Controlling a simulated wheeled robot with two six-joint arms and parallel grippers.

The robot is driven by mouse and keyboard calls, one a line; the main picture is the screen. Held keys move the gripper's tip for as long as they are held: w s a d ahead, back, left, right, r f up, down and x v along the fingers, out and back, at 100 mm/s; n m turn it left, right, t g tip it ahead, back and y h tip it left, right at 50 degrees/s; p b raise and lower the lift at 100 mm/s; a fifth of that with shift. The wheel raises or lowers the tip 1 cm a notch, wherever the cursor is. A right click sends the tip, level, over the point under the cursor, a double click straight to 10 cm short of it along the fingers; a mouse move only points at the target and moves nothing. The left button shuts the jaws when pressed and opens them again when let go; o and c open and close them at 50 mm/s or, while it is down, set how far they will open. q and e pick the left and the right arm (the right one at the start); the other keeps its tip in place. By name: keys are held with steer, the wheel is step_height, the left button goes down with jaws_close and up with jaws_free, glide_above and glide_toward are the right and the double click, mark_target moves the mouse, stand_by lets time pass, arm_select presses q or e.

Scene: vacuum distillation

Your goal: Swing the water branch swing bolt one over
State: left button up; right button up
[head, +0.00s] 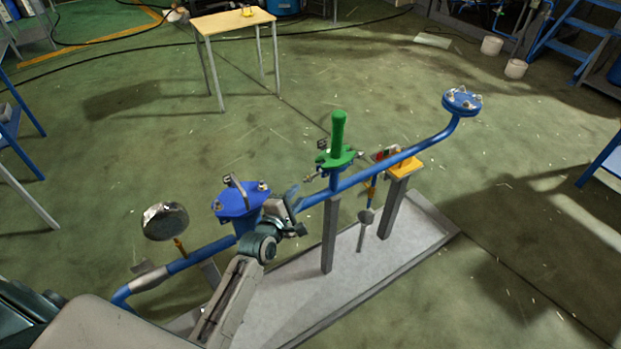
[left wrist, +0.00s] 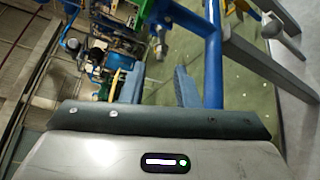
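A blue pipe branch (head: 368,176) runs across the middle of the head view, above a grey plinth. A blue lidded body (head: 239,201) with small metal bolts on its rim sits on its left part. A green valve-like part (head: 338,143) stands upright on the pipe, and a round blue flange (head: 461,100) with several bolts ends it. I cannot tell which bolt is swing bolt one. My left gripper (head: 297,200) is beside the pipe, between the blue body and the green part. In the left wrist view its fingers (left wrist: 159,87) are apart, with nothing visible between them. My right gripper is out of view.
A round metal disc (head: 165,221) rises at the pipe's left. A yellow block (head: 405,166) sits on a grey post at the right. The grey plinth (head: 300,310) lies below. A small wooden table (head: 232,22) stands behind; the green floor between is mostly free.

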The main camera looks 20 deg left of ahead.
mark_target(308, 180)
arm_select(q)
steer(key=w, duration=0.5)
steer(key=shift+d+f, duration=0.25)
steer(key=shift+f, duration=0.15)
steer(key=w, duration=0.1)
steer(key=w+b, duration=0.1)
steer(key=w, duration=0.1)
steer(key=shift+w+f, duration=0.3)
steer(key=shift+f, duration=0.05)
steer(key=shift+w+d+f, duration=0.1)
steer(key=shift+w+d, duration=0.05)
steer(key=shift+w, duration=0.5)
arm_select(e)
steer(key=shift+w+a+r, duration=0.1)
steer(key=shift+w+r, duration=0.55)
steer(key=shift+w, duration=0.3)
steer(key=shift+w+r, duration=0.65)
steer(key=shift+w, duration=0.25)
arm_select(q)
jaws_close()
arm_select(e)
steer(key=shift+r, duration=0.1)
